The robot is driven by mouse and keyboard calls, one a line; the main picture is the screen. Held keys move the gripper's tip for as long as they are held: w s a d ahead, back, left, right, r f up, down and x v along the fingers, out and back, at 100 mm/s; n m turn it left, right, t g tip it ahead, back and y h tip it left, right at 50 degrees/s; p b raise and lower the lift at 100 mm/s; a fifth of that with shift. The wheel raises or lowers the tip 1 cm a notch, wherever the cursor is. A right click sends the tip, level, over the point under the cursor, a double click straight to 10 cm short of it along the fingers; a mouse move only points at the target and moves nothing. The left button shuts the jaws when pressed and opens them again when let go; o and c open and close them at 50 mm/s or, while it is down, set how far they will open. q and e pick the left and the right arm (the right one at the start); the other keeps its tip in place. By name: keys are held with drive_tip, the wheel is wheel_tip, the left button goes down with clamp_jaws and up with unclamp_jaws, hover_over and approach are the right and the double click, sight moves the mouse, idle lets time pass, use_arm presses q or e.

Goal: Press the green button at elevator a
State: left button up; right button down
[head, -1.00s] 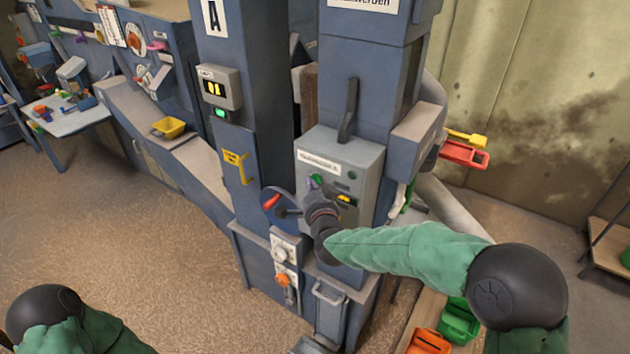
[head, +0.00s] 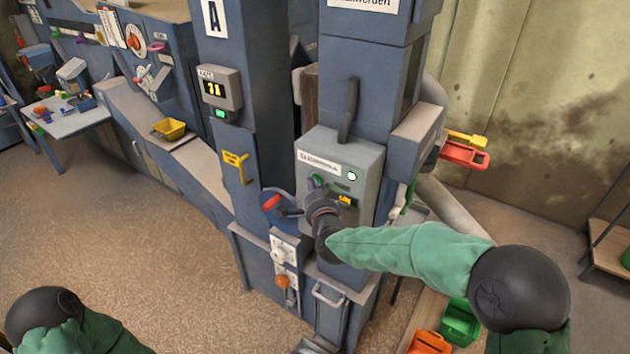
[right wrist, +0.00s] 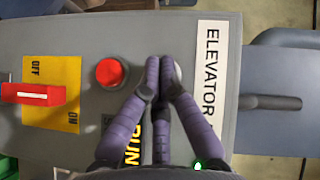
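The grey elevator A control box (head: 370,160) is mounted on the blue column. A green spot, which looks like the green button (head: 318,180), shows at its upper left, just above my right gripper (head: 320,196). In the right wrist view my purple fingers (right wrist: 160,66) are together, with nothing visible between them. Their tips cover most of a round button; only a pale rim (right wrist: 178,75) shows beside the "ELEVATOR" label (right wrist: 210,75). Whether the tips touch it is hard to tell. A round lamp (head: 352,175) on the box is lit, green in the wrist view (right wrist: 197,165). My left gripper is out of view.
A red button (right wrist: 110,73) sits close to the fingers, and a red switch (right wrist: 35,94) on a yellow OFF/ON plate lies farther left. A red-tipped lever (head: 271,202) projects left of the box. A black handle (head: 349,110) stands above it.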

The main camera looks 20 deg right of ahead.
drive_tip(key=shift+s+a, duration=0.5)
drive_tip(key=shift+a, duration=0.1)
drive_tip(key=s+a, duration=0.1)
drive_tip(key=a, duration=0.1)
drive_tip(key=s+a+p, duration=0.1)
drive_tip(key=s+a, duration=0.1)
idle(0.5)
idle(0.6)
drive_tip(key=s+a+f+n+g+y+b, duration=0.1)
drive_tip(key=s+f+n+g+y+b, duration=0.2)
drive_tip(key=f, duration=1.3)
drive_tip(key=s+a+f+n+g+b, duration=0.1)
drive_tip(key=s+f+n+g+b, duration=0.25)
drive_tip(key=f, duration=1.15)
drive_tip(key=s+a+f+n+g+y+b, duration=0.1)
drive_tip(key=s+f+g, duration=0.3)
drive_tip(key=s+f, duration=0.7)
drive_tip(key=s+a+f+n+g+y+b, duration=0.2)
drive_tip(key=s+a+f+n+g+b, duration=0.1)
drive_tip(key=s+f, duration=0.9)
drive_tip(key=shift+f+g+b, duration=0.25)
drive_tip(key=shift+g+b, duration=0.25)
drive_tip(key=shift+g, duration=0.75)
